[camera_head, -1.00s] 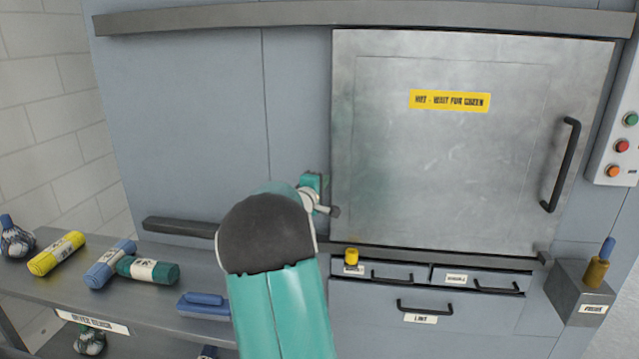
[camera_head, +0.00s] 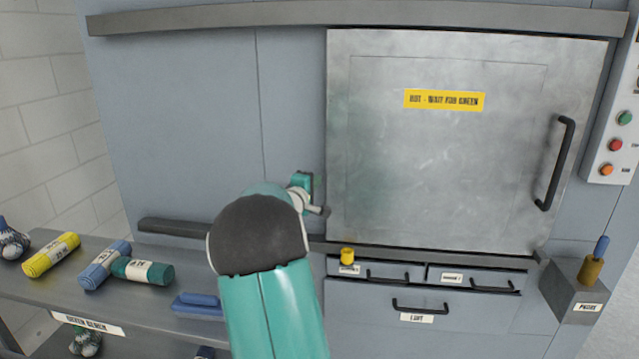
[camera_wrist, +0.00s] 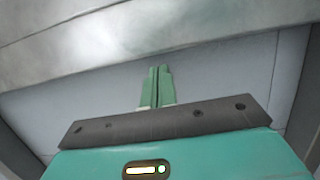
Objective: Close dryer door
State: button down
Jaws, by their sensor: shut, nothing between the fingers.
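The dryer door (camera_head: 440,165) is a large grey metal panel with a yellow label (camera_head: 444,100) and a black bar handle (camera_head: 555,163) near its right edge. It sits between an upper rail (camera_head: 360,17) and a lower rail (camera_head: 175,228), over the right part of the machine front. My gripper (camera_head: 318,210) is by the door's lower left edge, partly hidden behind my arm. In the wrist view, my gripper's green fingers (camera_wrist: 157,70) are together with nothing between them, in front of a pale panel. I cannot tell whether they touch the door.
Below the door are drawers (camera_head: 420,308) and a small yellow object (camera_head: 347,256). A box with a blue-topped item (camera_head: 585,283) stands right. A button panel (camera_head: 615,140) is at far right. A shelf (camera_head: 60,300) with rolled cloths (camera_head: 142,271) is at left.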

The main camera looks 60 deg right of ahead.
jog(key=w+a, duration=0.1)
jog(key=a, duration=1)
jog(key=shift+w, duration=0.1)
jog(key=s+a+f+t+y, duration=0.1)
jog(key=s+a+y, duration=0.4)
jog(key=a, duration=1.1)
jog(key=s+a+f+m+t+y, duration=0.1)
jog(key=s+a+y, duration=0.5)
jog(key=a, duration=1.1)
jog(key=s+a+f+y, duration=0.2)
jog(key=s+a+y, duration=0.3)
jog(key=a, duration=1.1)
jog(key=shift+s+a+f+m+t+y, duration=0.15)
jog(key=shift+s+f+m+t+y, duration=0.2)
jog(key=shift+y, duration=0.55)
